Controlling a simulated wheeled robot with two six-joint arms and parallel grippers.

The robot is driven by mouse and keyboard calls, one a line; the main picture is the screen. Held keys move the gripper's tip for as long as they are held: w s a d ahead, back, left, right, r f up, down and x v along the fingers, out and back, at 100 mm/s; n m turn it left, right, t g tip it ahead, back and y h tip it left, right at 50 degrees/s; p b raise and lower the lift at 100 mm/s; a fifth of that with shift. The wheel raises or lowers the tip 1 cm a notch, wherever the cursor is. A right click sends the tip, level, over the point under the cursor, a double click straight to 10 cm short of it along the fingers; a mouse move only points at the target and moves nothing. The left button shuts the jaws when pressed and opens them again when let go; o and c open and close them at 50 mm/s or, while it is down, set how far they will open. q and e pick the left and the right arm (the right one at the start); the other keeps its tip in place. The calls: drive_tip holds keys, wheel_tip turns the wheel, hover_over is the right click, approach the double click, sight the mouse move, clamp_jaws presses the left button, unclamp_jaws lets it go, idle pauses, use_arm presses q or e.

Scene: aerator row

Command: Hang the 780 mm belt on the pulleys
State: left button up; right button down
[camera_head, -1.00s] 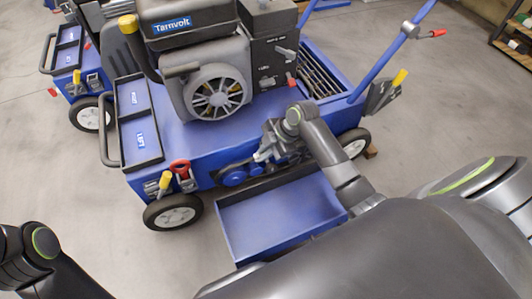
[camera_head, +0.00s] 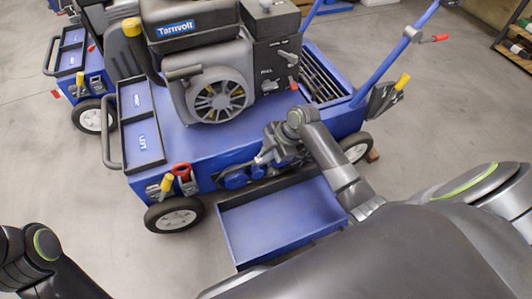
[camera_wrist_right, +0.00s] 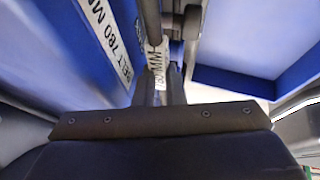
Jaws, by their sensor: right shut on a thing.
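In the head view my right gripper (camera_head: 264,158) is at the side of the blue machine (camera_head: 195,150), above the open blue tray. In the right wrist view, the fingers of this gripper (camera_wrist_right: 160,85) are shut on the belt, a dark band (camera_wrist_right: 150,18) with a white tag (camera_wrist_right: 157,62) reading "780 MM". Blue round pulleys (camera_head: 236,179) sit low on the machine's side, just left of the gripper. My arm and gripper partly cover that area, and I cannot tell whether the belt touches a pulley. My left gripper is out of view; only part of its arm shows.
The blue tray (camera_head: 226,238) stands out below the gripper. A label (camera_wrist_right: 108,42) reading "BELT 780 MM" is beside the fingers. The engine (camera_head: 208,88) rises above. Wheels (camera_head: 174,214) and a red-handled part (camera_head: 181,169) are to the left. Open floor lies at left.

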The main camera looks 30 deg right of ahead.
drive_tip(key=shift+f, duration=0.15)
drive_tip(key=c, duration=1.4)
unclamp_jaws()
drive_tip(key=shift+c, duration=0.2)
drive_tip(key=shift+d+r, duration=0.1)
drive_tip(key=shift+r, duration=0.2)
drive_tip(key=p+v, duration=0.8)
drive_tip(key=v, duration=0.9)
drive_tip(key=shift+s+f+p, duration=0.15)
drive_tip(key=shift+s+p, duration=0.05)
drive_tip(key=shift+p, duration=0.2)
drive_tip(key=shift+w, duration=0.1)
